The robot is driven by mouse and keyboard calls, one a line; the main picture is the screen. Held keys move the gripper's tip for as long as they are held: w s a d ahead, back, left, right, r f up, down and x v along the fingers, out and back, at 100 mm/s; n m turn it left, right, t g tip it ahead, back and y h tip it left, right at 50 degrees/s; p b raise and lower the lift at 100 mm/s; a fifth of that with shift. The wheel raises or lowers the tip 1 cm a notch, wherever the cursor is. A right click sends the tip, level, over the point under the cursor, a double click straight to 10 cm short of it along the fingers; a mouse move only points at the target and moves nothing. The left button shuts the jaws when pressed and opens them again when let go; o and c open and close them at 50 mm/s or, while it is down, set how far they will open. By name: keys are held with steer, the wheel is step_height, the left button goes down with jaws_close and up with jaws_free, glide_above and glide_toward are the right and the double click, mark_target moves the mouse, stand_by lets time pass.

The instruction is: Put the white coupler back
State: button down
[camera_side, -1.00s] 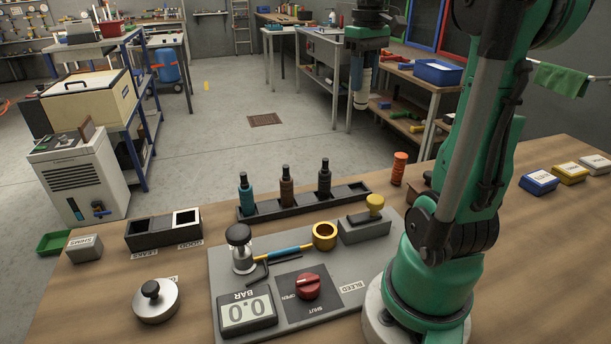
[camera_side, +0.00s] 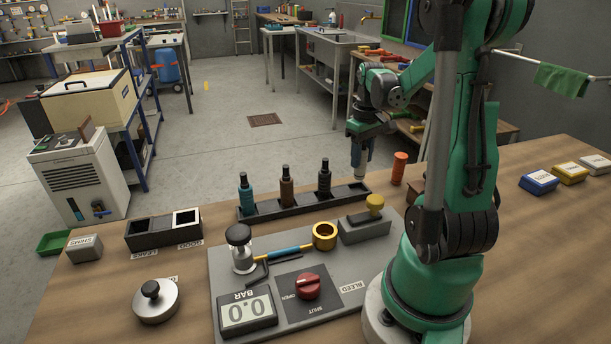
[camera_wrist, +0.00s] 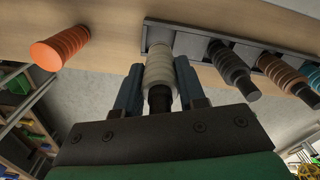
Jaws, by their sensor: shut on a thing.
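The white coupler (camera_wrist: 159,64) is held between the two blue fingers of my gripper (camera_wrist: 157,88) in the wrist view. In the side view, the coupler's pale lower end (camera_side: 359,177) points down from my gripper (camera_side: 360,158), close to the right end of the black rack (camera_side: 265,212). Whether it touches the rack I cannot tell. The teal coupler (camera_side: 246,196), brown coupler (camera_side: 287,187) and dark coupler (camera_side: 324,180) stand upright in the rack. The right-end place of the rack has no coupler standing in it.
An orange coupler (camera_side: 398,168) stands on the bench just right of the rack. In front lies a grey panel (camera_side: 226,283) with a brass ring (camera_side: 324,236), a red knob (camera_side: 307,286) and a yellow-topped block (camera_side: 366,229). A two-compartment bin (camera_side: 150,237) stands at left.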

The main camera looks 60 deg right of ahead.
mark_target(360, 169)
steer(key=shift+f, duration=1.85)
steer(key=c, duration=0.5)
jaws_free()
steer(key=shift+f, duration=0.15)
step_height(360, 169, up, 12)
steer(key=shift+f, duration=0.1)
steer(key=shift+a+r, duration=0.15)
steer(key=shift+r, duration=0.05)
steer(key=w+a+n+t, duration=0.1)
steer(key=w+a+t, duration=0.1)
steer(key=a, duration=0.6)
steer(key=w+a+f+n+t, duration=0.1)
steer(key=w+a+n+t, duration=0.1)
steer(key=a, duration=0.7)
steer(key=w+a+f+n+t, duration=0.1)
steer(key=w+a+n+t, duration=0.1)
steer(key=a, duration=0.7)
steer(key=shift+w+f+t, duration=0.2)
steer(key=shift+w+t, duration=0.4)
steer(key=shift+w, duration=0.75)
